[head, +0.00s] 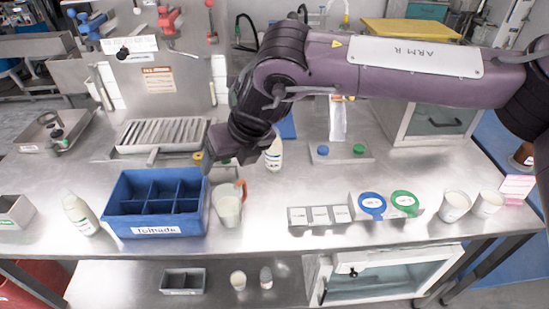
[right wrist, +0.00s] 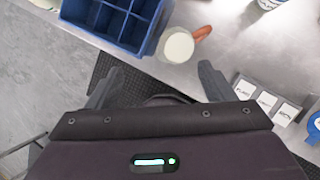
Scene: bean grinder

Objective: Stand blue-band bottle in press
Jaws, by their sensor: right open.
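A pale bottle (head: 273,155) stands upright on the bench, partly hidden behind my right gripper. A bottle base with a bluish band (right wrist: 270,4) is cut off at the top edge of the right wrist view; I cannot tell for sure that it is the same one. Another pale bottle (head: 79,215) stands left of the blue crate. My right gripper (head: 238,160) is open and empty above the bench, near the jug; its spread fingers also show in the right wrist view (right wrist: 158,85). I cannot tell which fixture is the press. My left gripper is out of view.
The blue divided crate (head: 155,229) and a jug with an orange handle (head: 228,211) stand at the front. Grey labelled boxes (head: 319,216), blue and green rings, and two white cups (head: 455,206) stand to the right. A small base with blue and green buttons (head: 340,157) is behind.

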